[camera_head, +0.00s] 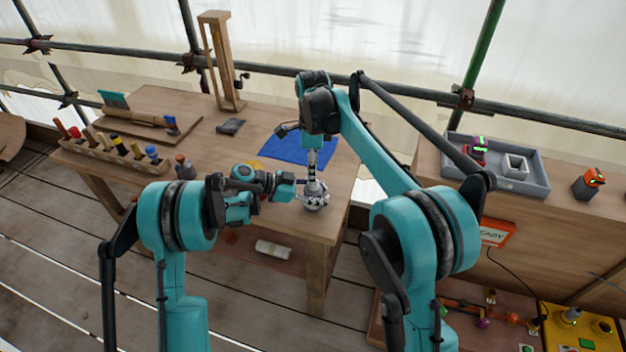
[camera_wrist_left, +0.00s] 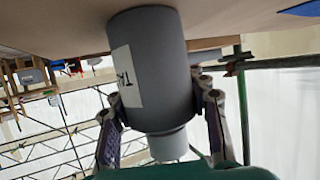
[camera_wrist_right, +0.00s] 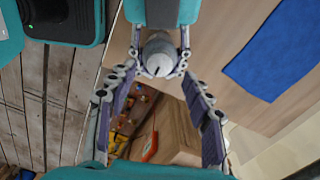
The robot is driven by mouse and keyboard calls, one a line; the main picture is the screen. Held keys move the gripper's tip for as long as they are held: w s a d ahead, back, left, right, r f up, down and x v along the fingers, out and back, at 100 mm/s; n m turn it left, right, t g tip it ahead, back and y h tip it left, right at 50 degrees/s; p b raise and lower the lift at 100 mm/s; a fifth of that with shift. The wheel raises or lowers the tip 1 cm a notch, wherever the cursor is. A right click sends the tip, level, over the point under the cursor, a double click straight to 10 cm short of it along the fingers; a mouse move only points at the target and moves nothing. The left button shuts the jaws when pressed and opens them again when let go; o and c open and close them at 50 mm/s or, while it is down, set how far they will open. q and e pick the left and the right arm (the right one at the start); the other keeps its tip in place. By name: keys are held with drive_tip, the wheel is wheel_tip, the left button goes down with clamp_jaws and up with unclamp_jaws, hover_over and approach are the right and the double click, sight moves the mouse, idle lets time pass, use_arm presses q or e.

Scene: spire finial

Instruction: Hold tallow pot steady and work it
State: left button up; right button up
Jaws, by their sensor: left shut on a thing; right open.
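The tallow pot (camera_wrist_left: 150,70) is a grey cylinder with a white label, part of its lettering showing, and a narrower pale end. In the left wrist view it fills the space between the fingers of my left gripper (camera_wrist_left: 160,105), which is shut on it. In the right wrist view the pot's rounded grey end (camera_wrist_right: 160,55) shows between the fingertips of my right gripper (camera_wrist_right: 160,62), which is open; I cannot tell if they touch it. In the head view my left gripper (camera_head: 298,186) and right gripper (camera_head: 314,197) meet near the table's right front edge, mostly hiding the pot.
A blue cloth (camera_head: 300,148) lies behind the grippers on the wooden table (camera_head: 215,165). A rack of handled tools (camera_head: 115,148) stands at left. At right, a bench holds a grey tray (camera_head: 540,185) and an orange-black device (camera_head: 588,183). A white roll (camera_head: 273,249) lies below the table.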

drive_tip(key=shift+f, duration=2.3)
clamp_jaws()
